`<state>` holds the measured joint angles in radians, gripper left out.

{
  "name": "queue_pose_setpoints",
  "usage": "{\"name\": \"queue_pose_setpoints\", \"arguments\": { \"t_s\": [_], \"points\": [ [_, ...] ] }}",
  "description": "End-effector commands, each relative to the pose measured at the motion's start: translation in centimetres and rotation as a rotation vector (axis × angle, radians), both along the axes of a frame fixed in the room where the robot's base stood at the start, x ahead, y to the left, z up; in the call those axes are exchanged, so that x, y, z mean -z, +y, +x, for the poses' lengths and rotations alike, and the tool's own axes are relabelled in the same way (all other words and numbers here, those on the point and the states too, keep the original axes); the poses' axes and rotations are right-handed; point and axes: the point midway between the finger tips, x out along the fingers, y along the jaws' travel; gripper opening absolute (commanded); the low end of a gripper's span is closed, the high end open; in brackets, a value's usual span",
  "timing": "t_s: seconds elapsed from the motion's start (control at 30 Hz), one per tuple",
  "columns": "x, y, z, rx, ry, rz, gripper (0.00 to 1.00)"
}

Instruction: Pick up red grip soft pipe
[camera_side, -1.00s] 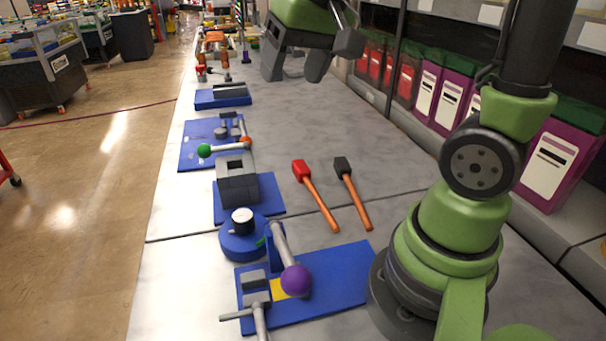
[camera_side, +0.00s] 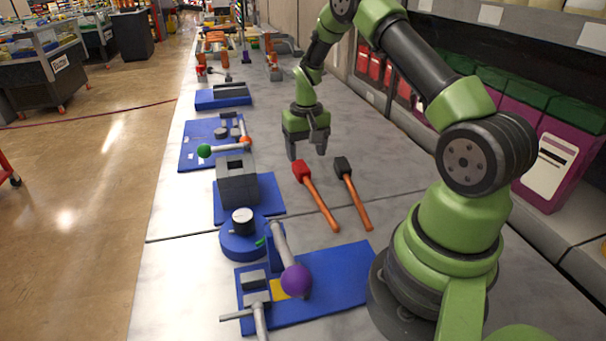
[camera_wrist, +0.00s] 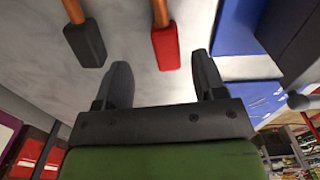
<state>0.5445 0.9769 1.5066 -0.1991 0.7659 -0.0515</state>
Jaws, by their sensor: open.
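The pipe with the red grip (camera_side: 300,170) lies on the grey table, its orange shaft running toward the lower right. In the wrist view its red grip (camera_wrist: 165,46) is just beyond my fingertips, between their lines but nearer the right finger. A similar pipe with a black grip (camera_side: 342,165) lies to its right, and it shows at the left in the wrist view (camera_wrist: 85,42). My gripper (camera_side: 307,152) is open and empty, pointing down beside the far end of the red grip. Its two fingers show apart in the wrist view (camera_wrist: 161,75).
Blue plates with fixtures line the left, including a grey block (camera_side: 237,180), a round gauge (camera_side: 242,222) and a lever with a purple ball (camera_side: 295,280). Purple boxes (camera_side: 541,155) stand on the right. The table behind my gripper is largely clear.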

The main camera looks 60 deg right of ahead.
Motion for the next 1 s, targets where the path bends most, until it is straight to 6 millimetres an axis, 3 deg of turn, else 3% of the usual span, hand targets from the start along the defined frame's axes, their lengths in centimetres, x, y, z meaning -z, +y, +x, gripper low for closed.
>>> {"name": "queue_pose_setpoints", "arguments": {
  "t_s": [0.43,0.73,1.0],
  "points": [
    [5.4,0.4,0.5,-0.001,0.001,0.001,0.64],
    [5.9,0.3,0.6,0.0,-0.001,-0.001,0.64],
    [5.9,0.3,0.6,0.0,-0.001,-0.001,0.04]
  ]
}}
